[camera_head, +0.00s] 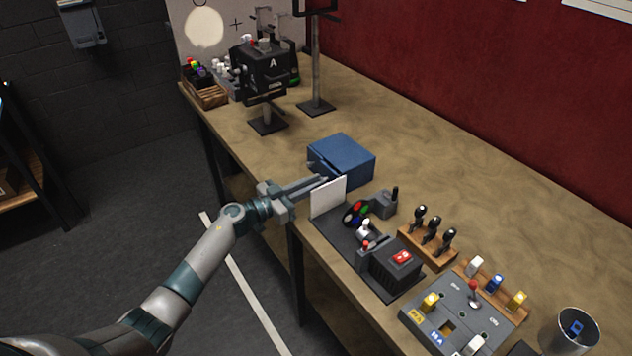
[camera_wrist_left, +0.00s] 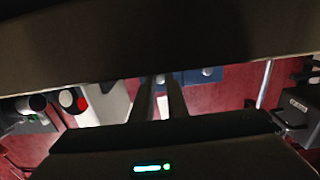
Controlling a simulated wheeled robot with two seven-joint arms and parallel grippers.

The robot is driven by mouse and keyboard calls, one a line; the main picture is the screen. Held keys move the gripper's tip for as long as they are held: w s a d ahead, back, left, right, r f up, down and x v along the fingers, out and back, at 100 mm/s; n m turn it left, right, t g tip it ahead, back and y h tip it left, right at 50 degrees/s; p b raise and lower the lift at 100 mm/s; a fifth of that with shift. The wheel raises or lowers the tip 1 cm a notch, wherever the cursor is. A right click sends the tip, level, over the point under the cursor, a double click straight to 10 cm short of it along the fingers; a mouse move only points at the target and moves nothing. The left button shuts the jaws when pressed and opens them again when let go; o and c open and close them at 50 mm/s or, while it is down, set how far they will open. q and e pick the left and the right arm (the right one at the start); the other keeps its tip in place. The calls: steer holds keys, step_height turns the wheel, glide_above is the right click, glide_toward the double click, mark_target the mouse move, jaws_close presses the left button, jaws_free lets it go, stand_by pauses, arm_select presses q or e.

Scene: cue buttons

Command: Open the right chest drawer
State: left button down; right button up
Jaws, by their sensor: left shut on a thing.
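The small blue chest (camera_head: 345,153) stands near the table's front edge, with its front towards my left arm. My left gripper (camera_head: 320,181) reaches its front at the right side, fingers close together. In the left wrist view the fingertips (camera_wrist_left: 161,82) meet the blue front (camera_wrist_left: 190,77), and a pale round knob (camera_wrist_left: 208,71) shows beside them, apart from the fingers. The gripper is shut on what appears to be the right drawer's knob, which the fingers hide. I cannot tell whether that drawer is out at all. My right gripper is not in view.
A white upright panel (camera_head: 328,198) stands close beside the fingers. Beyond it are a black control board (camera_head: 345,240), a tool rack (camera_head: 428,244) and a grey switch box (camera_head: 455,320). A black box marked A (camera_head: 264,75) stands farther back. The floor before the chest is clear.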

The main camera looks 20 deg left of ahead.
arm_select(q)
steer(key=p+v, duration=0.3)
steer(key=v, duration=0.5)
steer(key=shift+s+a, duration=0.2)
steer(key=shift+s, duration=0.05)
steer(key=c, duration=1.7)
jaws_free()
steer(key=shift+c, duration=0.2)
steer(key=b+v, duration=0.4)
steer(key=v, duration=1.3)
steer(key=shift+b, duration=0.3)
steer(key=shift+a+f, duration=0.1)
steer(key=shift+a, duration=0.1)
